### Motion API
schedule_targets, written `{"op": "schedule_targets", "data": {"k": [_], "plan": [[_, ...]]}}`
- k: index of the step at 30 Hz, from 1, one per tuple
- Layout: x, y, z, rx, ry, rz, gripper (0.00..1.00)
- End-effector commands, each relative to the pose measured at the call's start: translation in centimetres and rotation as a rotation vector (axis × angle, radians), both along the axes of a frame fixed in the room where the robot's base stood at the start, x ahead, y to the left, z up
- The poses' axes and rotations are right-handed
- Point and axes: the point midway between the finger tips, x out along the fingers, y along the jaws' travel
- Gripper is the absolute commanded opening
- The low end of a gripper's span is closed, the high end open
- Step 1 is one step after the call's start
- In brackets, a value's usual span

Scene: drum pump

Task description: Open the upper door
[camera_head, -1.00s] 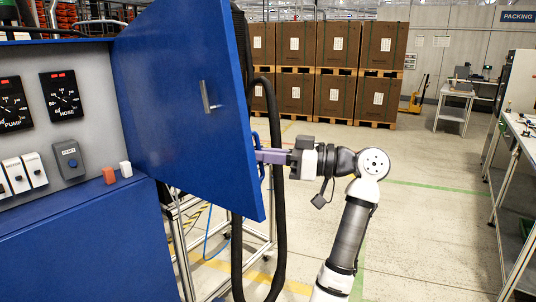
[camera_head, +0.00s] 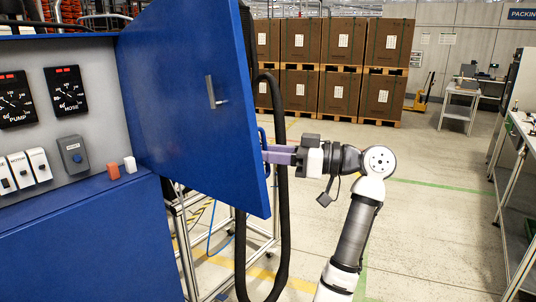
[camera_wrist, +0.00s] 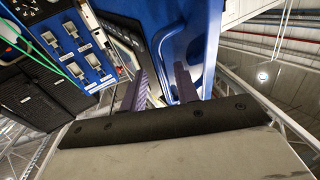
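The blue upper door (camera_head: 190,95) stands swung wide open in the head view, with its inner face and a small metal latch (camera_head: 212,92) showing. The opened cabinet shows a grey panel (camera_head: 92,110) with gauges and switches. My gripper (camera_head: 268,155) is at the door's free edge, its purple fingers reaching behind the door. In the wrist view the two fingers (camera_wrist: 160,88) stand apart, with a blue handle (camera_wrist: 178,55) on the door between or just beyond them. I cannot tell whether they touch the handle.
A black hose (camera_head: 282,180) hangs behind the door near my gripper. A metal frame cart (camera_head: 190,245) stands below. Stacked brown boxes (camera_head: 340,93) on pallets are at the back. The floor to the right is clear up to a workbench (camera_head: 512,165).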

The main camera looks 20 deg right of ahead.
Motion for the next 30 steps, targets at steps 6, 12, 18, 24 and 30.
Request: {"op": "schedule_targets", "data": {"k": [6,12,18,24,30], "plan": [[-2.2,-3.4,-0.3,0.0,-0.002,-0.004,0.31],[-4.7,-7.3,-0.3,0.002,-0.001,-0.002,0.31],[-6.4,-10.1,-0.2,0.0,0.0,0.0,0.31],[-7.1,-11.1,-0.2,0.0,-0.001,0.001,0.31],[-7.1,-11.2,-0.2,0.0,0.0,0.001,0.31]]}}
